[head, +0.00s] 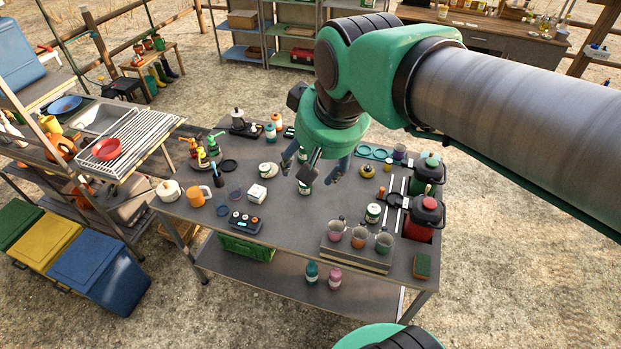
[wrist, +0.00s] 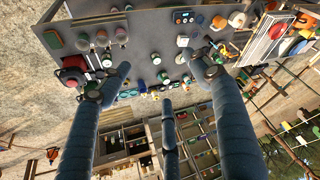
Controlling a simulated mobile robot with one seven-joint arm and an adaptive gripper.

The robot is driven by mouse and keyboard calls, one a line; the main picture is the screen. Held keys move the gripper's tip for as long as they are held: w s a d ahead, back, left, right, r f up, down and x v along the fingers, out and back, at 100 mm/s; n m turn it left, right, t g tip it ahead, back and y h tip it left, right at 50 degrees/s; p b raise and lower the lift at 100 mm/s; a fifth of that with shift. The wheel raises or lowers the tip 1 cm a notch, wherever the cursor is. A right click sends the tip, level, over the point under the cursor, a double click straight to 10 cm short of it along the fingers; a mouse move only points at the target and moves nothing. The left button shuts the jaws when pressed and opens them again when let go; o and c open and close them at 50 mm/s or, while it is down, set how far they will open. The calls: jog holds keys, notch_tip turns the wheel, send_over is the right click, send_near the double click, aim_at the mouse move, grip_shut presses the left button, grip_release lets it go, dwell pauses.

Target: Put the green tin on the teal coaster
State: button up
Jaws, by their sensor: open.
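A small green tin with a pale lid (head: 305,187) stands on the grey table, just below and in front of my gripper (head: 312,172). A similar green tin with a pale top (head: 373,212) stands farther right; I cannot tell which of them the task names. A small flat blue-teal disc (head: 222,210) lies at the left front and may be the teal coaster; its exact colour is hard to tell. My gripper's fingers are spread with nothing between them, above the table. In the wrist view the open fingers (wrist: 160,76) frame part of the tabletop.
Three cups (head: 359,238) stand on a raised block at the front right. A red jug (head: 424,216) stands at the right edge. A black box with knobs (head: 245,222), a white box (head: 257,194) and an orange mug (head: 197,195) stand left. Bare tabletop lies between.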

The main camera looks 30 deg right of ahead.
jog(key=s+a+f, duration=0.1)
jog(key=s+f, duration=0.2)
jog(key=s, duration=0.4)
jog(key=shift+f+n+t, duration=0.2)
jog(key=shift+n+t, duration=0.1)
jog(key=shift+n, duration=0.1)
jog(key=shift+f, duration=0.1)
notch_tip(320, 180, down, 7)
jog(key=b, duration=0.7)
